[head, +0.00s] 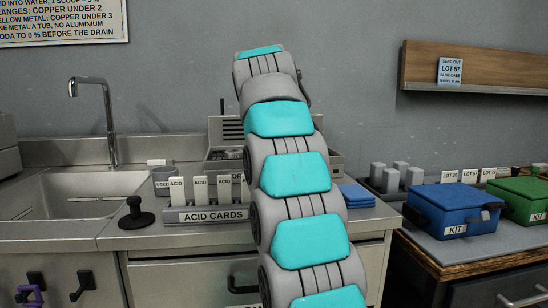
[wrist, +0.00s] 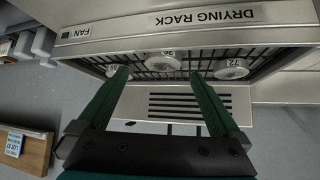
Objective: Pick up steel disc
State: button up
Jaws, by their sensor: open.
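In the wrist view, several pale round discs sit in a row on the dark grid of the drying rack (wrist: 190,22). One disc (wrist: 164,63) lies between my fingertips in the picture, another (wrist: 232,70) is to the right, and a third (wrist: 112,71) is partly behind the left finger. Small number tags stand by them. I cannot tell which disc is steel. My gripper (wrist: 160,74) is open and empty, its dark green fingers spread and pointing toward the rack. In the head view, my arm hides the gripper and most of the rack (head: 333,162).
In the head view, an acid cards holder (head: 212,215), a black-knobbed stand (head: 135,215) and blue cloths (head: 356,194) are on the counter. A sink (head: 75,195) is left. Blue (head: 455,207) and green (head: 520,198) kits stand right, below a wall shelf (head: 490,72).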

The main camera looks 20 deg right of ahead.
jog(key=x, duration=0.4)
jog(key=shift+w+a+f, duration=0.1)
jog(key=shift+w+f, duration=0.2)
jog(key=shift+w, duration=0.05)
jog(key=c, duration=1.5)
